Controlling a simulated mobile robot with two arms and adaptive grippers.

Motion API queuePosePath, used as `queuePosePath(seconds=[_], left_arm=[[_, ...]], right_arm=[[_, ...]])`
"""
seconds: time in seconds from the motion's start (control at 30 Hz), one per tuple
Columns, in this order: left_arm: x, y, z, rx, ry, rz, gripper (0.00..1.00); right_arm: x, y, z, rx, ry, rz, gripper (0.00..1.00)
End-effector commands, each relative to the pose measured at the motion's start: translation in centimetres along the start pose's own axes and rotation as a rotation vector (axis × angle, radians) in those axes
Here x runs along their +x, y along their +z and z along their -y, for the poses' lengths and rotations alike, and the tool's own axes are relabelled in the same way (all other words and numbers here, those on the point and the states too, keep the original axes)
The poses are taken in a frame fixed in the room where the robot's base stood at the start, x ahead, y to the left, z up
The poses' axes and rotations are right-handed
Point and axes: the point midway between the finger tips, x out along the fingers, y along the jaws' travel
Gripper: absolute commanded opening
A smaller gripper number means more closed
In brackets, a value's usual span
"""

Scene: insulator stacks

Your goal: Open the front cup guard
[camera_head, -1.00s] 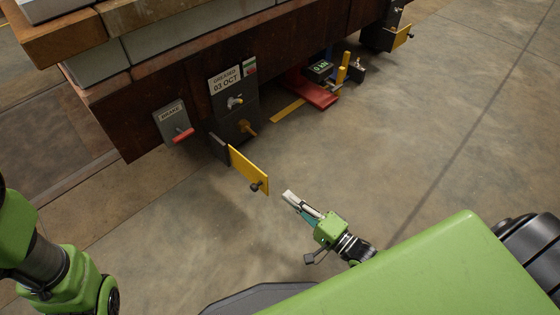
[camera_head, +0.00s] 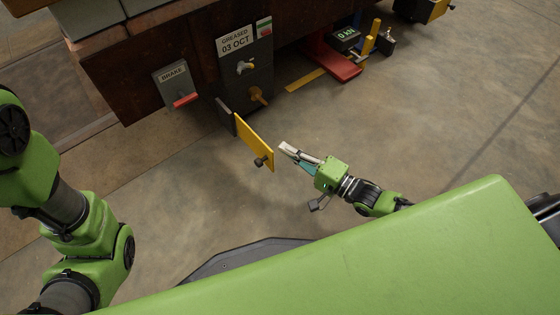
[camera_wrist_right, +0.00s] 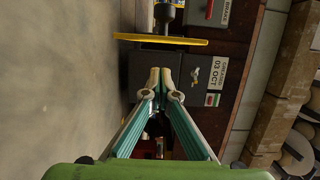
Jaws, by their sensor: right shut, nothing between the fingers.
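The front cup guard, a yellow plate (camera_head: 255,142) with a dark knob (camera_head: 261,161) near its outer end, sticks out from a dark grey housing (camera_head: 259,82) under the brown beam. A grey plate joins its inner end. A brass-coloured fitting (camera_head: 257,96) shows uncovered on the housing. My right gripper (camera_head: 284,149) is shut and empty, just right of the guard's outer end and apart from it in the picture. In the right wrist view the shut fingertips (camera_wrist_right: 161,73) point toward the housing, with the yellow guard (camera_wrist_right: 160,39) across the top. My left gripper is out of view.
A brake box (camera_head: 171,77) with a red handle hangs left of the housing. A red jack (camera_head: 335,60) with a 0 kN display stands on the floor behind. Another yellow-plated unit (camera_head: 430,10) hangs at the far right. The floor right of my gripper is clear.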

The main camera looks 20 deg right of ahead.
Motion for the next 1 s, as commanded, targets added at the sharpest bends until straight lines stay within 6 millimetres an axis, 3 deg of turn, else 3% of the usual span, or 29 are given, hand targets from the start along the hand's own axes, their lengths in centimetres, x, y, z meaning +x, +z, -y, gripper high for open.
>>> queuePosePath(seconds=[0.03,0.2,0.63,1.0], left_arm=[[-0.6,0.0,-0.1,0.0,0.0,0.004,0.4],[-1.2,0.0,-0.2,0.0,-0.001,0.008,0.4],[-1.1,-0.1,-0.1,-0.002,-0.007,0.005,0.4],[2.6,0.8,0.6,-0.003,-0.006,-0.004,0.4]], right_arm=[[0.0,1.1,-0.5,0.008,0.004,0.003,0.0],[0.4,2.6,-0.3,0.005,0.003,0.001,0.0],[0.5,3.1,-0.1,0.003,0.004,0.0,0.0],[0.9,4.6,0.6,0.011,-0.007,-0.156,0.0]])
